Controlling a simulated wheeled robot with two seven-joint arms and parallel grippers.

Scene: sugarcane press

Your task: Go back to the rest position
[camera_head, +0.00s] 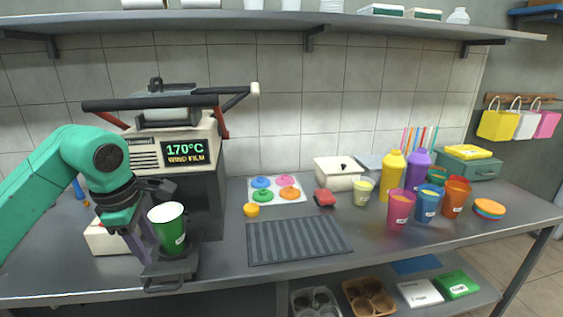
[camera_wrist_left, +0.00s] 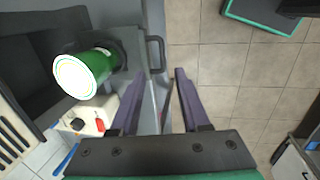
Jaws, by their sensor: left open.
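My left gripper (camera_head: 142,240) is open at the left of the counter, in front of the press. Its two purple fingers also show in the left wrist view (camera_wrist_left: 165,82), with nothing between them. A green cup (camera_head: 168,229) with a white label stands on the dark tray of the press, just right of the fingers in the head view. In the left wrist view the green cup (camera_wrist_left: 92,68) lies outside the fingers, to their left. My right gripper is not in view.
The sealing press (camera_head: 200,150) with its display reading 170°C stands close behind my left arm. A dark ribbed mat (camera_head: 298,240) lies mid-counter. Several cups and bottles, such as a yellow bottle (camera_head: 392,178), stand at the right. A shelf (camera_head: 270,20) runs above.

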